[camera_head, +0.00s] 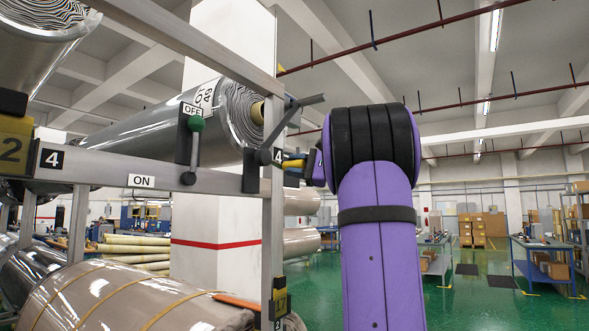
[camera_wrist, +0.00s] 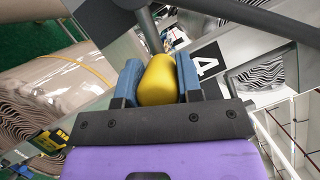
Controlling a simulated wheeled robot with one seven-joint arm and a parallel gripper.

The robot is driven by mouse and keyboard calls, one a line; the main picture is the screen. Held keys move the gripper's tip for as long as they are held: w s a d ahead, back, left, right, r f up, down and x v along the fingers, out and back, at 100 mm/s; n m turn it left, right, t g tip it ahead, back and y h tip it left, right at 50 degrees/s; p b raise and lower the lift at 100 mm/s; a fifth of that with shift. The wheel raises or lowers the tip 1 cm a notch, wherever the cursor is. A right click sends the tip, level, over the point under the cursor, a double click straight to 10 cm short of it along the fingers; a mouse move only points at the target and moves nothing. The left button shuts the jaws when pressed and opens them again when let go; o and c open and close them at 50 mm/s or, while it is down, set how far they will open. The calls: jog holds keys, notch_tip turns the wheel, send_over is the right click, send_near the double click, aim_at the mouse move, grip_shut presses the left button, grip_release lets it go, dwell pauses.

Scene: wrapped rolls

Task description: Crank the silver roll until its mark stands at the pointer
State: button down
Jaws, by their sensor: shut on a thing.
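The silver roll (camera_head: 227,112) lies across the rack in the head view, its layered end facing right. A white label (camera_head: 205,95) with black characters is on its upper side. A grey crank (camera_head: 264,157) is at the rack post below the roll's end. My gripper (camera_head: 296,167) is beside the post; in the wrist view my gripper (camera_wrist: 157,82) is shut on the yellow crank knob (camera_wrist: 157,76), with a blue pad on each side. I cannot make out the pointer or tell where the mark stands against it.
Rack rails and a post (camera_head: 273,215) stand close to my gripper. Other wrapped rolls (camera_head: 135,300) lie below. Green floor (camera_head: 470,295) is open at right.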

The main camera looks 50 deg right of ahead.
jog(key=c, duration=0.8)
grip_release()
jog(key=shift+s, duration=0.1)
jog(key=v, duration=1)
jog(key=shift+s+d, duration=0.15)
jog(key=shift+s, duration=0.15)
